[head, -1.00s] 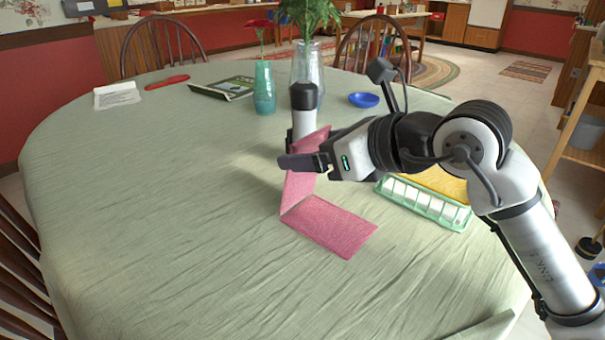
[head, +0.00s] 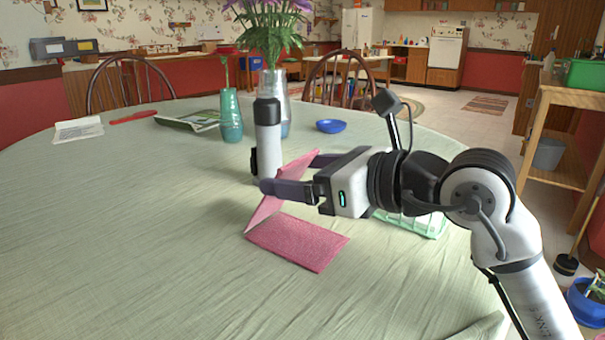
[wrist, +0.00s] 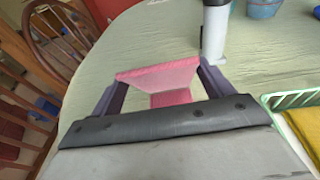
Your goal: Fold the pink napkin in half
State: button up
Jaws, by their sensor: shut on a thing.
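The pink napkin (head: 298,242) lies partly flat on the green tablecloth. Its far part is lifted and tilts up from a crease at the left. My gripper (head: 288,184) is shut on the raised part, above the table. In the wrist view the napkin's raised part (wrist: 160,74) spans between my two fingers (wrist: 158,82), with a piece of the lower part showing beneath it. My fingers hide some of the raised part in the head view.
A white bottle with a dark cap (head: 267,140) stands close behind the napkin. A green tray (head: 420,226) is partly hidden behind my arm. A teal vase (head: 231,118) and a blue bowl (head: 330,126) stand farther back. The tablecloth left of the napkin is clear.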

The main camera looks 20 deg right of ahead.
jog(key=shift+f, duration=0.1)
jog(key=o, duration=0.7)
jog(key=shift+c, duration=0.2)
jog(key=p+v, duration=0.2)
jog(key=v, duration=1.1)
jog(key=shift+s+d, duration=0.2)
jog(key=shift+s, duration=0.1)
